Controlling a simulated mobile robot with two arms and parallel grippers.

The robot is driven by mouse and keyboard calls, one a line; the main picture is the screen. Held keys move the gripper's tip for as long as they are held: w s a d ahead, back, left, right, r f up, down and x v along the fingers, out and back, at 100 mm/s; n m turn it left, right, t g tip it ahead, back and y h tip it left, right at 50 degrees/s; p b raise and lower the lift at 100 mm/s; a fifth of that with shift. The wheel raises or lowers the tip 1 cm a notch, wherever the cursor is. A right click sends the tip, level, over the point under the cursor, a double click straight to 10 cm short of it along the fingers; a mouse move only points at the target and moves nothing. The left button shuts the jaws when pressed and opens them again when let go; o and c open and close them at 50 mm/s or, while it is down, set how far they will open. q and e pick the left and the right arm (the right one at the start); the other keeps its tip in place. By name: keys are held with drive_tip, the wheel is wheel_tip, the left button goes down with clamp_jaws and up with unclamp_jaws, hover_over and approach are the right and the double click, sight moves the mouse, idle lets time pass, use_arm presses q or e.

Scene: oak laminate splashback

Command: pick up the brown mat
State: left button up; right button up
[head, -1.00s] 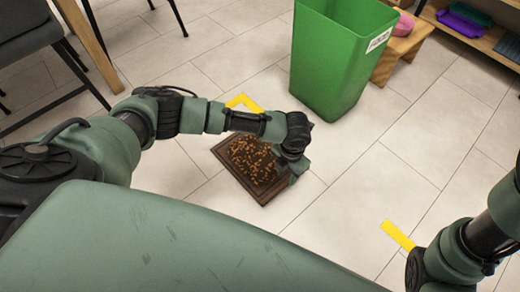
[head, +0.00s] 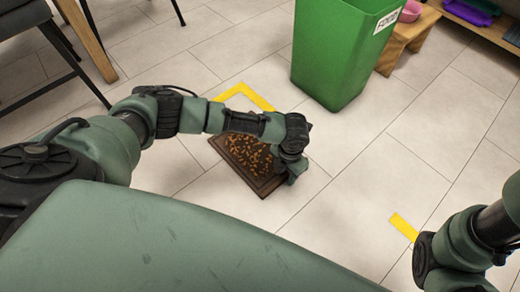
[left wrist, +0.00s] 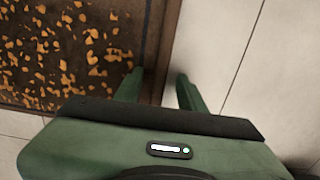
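The brown mat (head: 228,149) lies flat on the tiled floor, with a dark border and an orange-flecked middle. My left arm crosses over it and hides part of it. My left gripper (head: 290,176) is low at the mat's right edge. In the left wrist view the gripper (left wrist: 160,78) is open. One finger is over the mat (left wrist: 152,45) border and the other is over bare floor, with the mat's edge between them. I cannot tell whether either finger touches it. My right arm shows at the lower right, but its gripper is out of view.
A green bin (head: 335,50) stands just beyond the mat to the right. A wooden stool (head: 405,38) and a shelf (head: 480,22) are behind it. A chair (head: 30,50) is at the upper left. Yellow tape (head: 262,98) marks the floor. Floor to the right is clear.

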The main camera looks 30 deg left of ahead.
use_arm(q)
clamp_jaws()
